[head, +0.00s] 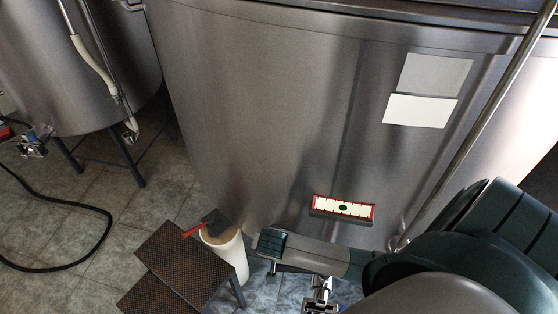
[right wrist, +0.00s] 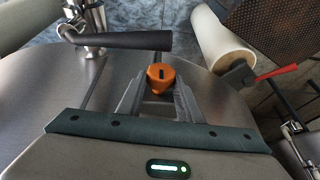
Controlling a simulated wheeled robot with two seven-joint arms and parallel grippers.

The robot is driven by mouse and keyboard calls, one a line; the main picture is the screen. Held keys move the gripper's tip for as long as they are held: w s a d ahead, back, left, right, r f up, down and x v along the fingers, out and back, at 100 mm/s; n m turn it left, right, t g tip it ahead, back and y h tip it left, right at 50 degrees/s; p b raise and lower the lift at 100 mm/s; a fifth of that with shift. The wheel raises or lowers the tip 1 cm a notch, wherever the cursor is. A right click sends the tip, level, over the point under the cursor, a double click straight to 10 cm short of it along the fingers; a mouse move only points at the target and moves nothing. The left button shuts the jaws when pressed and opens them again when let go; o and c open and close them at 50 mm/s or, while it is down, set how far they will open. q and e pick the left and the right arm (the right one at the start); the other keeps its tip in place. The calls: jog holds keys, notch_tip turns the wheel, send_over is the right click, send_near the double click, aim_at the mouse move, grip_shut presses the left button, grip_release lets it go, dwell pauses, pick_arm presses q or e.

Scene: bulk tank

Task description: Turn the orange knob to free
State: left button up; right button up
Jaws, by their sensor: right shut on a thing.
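The orange knob (right wrist: 161,82) shows in the right wrist view, between my fingertips, with a small dark mark on its face. My right gripper (right wrist: 160,98) is shut on it, one finger on each side. In the head view my right arm comes in from the right and reaches low along the front of the steel tank (head: 270,100). The knob is hidden in the head view. My left gripper is in neither view.
A black-handled valve (right wrist: 115,40) is close beyond the knob. A black hose lies on the floor at left.

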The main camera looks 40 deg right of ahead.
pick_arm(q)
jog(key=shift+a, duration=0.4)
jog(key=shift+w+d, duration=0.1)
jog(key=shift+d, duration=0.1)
pick_arm(e)
jog(key=shift+f, duration=0.1)
dwell(0.3)
jog(key=o, duration=1)
jog(key=shift+a, duration=0.1)
jog(key=shift+o, duration=0.2)
jog(key=shift+s+a, duration=0.25)
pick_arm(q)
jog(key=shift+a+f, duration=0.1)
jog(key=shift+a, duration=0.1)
pick_arm(e)
jog(key=v, duration=1.7)
jog(key=shift+w+d+r, duration=0.15)
jog(key=shift+r, duration=0.1)
